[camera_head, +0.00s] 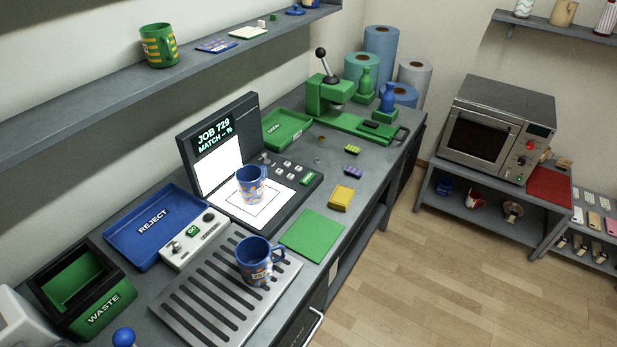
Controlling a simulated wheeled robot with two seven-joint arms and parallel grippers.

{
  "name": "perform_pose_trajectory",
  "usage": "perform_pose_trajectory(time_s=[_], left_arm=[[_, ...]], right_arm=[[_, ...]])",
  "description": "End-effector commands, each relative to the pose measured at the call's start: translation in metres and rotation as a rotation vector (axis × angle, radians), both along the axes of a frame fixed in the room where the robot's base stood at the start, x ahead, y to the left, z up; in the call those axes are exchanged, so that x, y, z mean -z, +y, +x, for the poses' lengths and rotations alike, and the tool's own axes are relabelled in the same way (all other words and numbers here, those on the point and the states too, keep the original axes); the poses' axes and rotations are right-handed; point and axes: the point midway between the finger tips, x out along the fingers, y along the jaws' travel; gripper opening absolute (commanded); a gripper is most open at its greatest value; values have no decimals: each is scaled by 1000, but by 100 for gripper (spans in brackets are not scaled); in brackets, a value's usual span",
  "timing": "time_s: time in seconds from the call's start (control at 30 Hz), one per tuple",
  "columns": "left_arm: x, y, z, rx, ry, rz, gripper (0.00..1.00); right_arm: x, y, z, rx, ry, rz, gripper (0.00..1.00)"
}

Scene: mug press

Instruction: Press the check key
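The inspection station (253,112) stands on the workbench with a dark screen reading "JOB 729 MATCH" and a lit white panel. A green key (308,179) with a small label, too small to read surely, sits at the right end of its key panel, beside several pale keys (289,167). A blue patterned mug (251,184) stands upright on the station's white plate (231,207). A second blue mug (255,262) stands on the slatted metal tray (192,300). Neither of my grippers shows in the head view.
A blue REJECT tray (130,222), a green WASTE bin (75,285) and a small box with a green key (192,231) are at left. A green mat (312,235) and yellow block (341,196) lie near the front edge. A green press (340,105) and green tray (287,127) stand behind.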

Motion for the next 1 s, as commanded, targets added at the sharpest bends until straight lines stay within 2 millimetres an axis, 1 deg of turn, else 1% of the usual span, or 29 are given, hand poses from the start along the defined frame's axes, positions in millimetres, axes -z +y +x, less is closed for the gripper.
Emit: perform_pose_trajectory(time_s=[0.03,0.1,1.0], left_arm=[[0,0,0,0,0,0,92],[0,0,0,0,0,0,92],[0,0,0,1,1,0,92]], right_arm=[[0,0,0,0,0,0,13],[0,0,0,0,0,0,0],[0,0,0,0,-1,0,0]])
